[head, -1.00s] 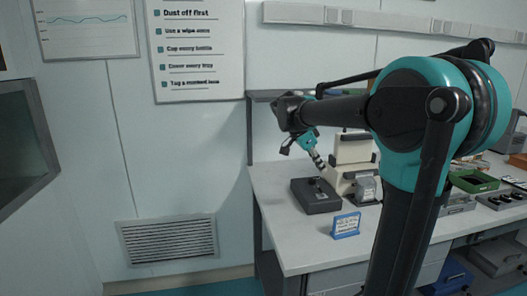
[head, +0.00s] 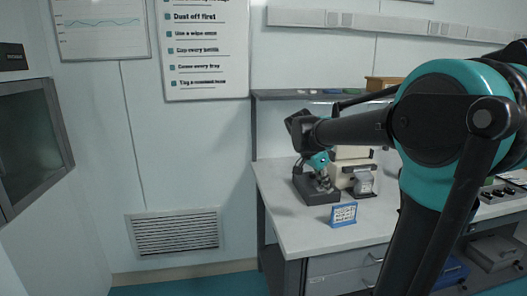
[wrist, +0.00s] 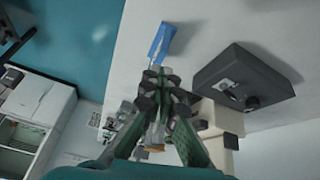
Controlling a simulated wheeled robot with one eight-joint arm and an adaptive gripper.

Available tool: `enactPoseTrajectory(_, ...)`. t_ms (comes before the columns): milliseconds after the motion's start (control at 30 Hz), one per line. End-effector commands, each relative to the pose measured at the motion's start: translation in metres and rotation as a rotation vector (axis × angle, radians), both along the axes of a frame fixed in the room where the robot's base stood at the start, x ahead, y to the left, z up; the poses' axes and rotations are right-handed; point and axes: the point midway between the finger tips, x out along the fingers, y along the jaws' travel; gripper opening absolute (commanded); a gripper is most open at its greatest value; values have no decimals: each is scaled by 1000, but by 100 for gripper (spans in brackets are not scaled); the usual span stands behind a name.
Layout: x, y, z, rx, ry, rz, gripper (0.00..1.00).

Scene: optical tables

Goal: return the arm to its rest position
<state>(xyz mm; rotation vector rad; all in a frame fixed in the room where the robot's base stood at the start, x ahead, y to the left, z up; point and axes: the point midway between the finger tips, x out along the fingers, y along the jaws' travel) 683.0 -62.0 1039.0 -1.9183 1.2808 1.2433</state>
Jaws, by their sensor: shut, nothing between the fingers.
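My gripper (head: 323,178) hangs at the left end of my folded arm in the head view, in front of or over the dark grey box on the bench. The picture does not show whether it touches the box. In the wrist view my gripper (wrist: 165,82) has its fingers together, with nothing held between them. My arm reaches across the right side of the head view, and its teal joint hides part of the bench.
The dark grey box (head: 315,191) sits near the bench's left edge and shows in the wrist view (wrist: 242,82). A small blue-framed sign (head: 344,214) stands in front. A cream instrument (head: 350,171) is behind. A vent (head: 176,234) is low on the wall; floor there is clear.

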Motion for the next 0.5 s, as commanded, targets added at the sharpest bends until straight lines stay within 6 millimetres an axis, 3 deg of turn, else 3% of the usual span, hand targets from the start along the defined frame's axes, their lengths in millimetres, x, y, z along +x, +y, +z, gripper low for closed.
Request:
enactPoseTrajectory(267,-48,-3,-64,81,72,292,0)
enactPoseTrajectory(500,-124,5,-148,145,91,727,0)
